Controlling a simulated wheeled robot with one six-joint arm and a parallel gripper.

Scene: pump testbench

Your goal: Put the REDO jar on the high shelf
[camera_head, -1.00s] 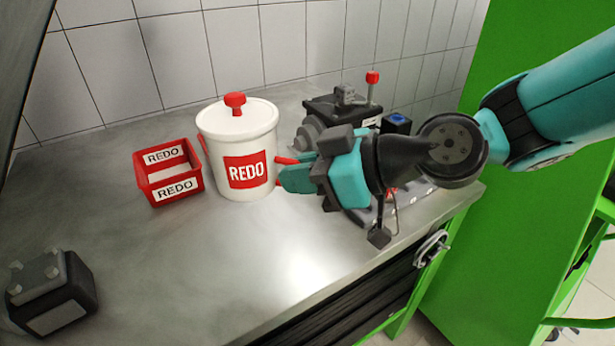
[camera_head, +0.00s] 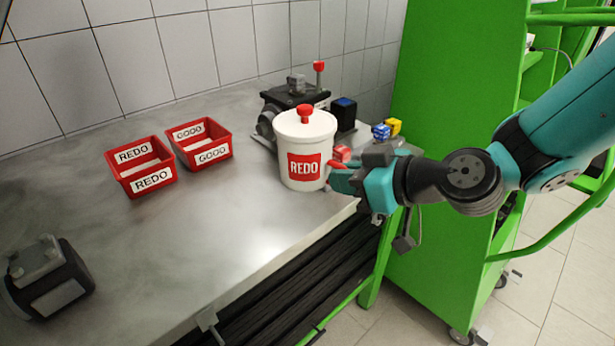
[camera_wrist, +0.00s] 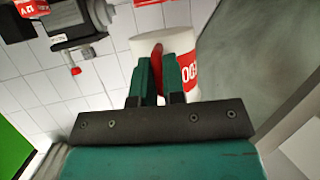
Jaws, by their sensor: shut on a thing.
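The REDO jar (camera_head: 303,140) is white with a red label, a white lid and a red knob. In the head view it is upright near the right end of the grey bench. It also shows upside down in the wrist view (camera_wrist: 180,42). My gripper (camera_head: 340,178) comes from the right and is shut on the jar's red side handle. The wrist view shows the fingers (camera_wrist: 158,75) on either side of that handle. I cannot tell whether the jar's base touches the bench. The green rack (camera_head: 450,130) stands right of the bench; its inner shelves are mostly hidden.
A red REDO bin (camera_head: 141,166) and a red GOOD bin (camera_head: 203,145) sit left of the jar. The pump testbench (camera_head: 292,95) is behind it. Blue and yellow blocks (camera_head: 388,129) lie to the right. A dark motor-like block (camera_head: 48,278) sits front left. The bench's middle is clear.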

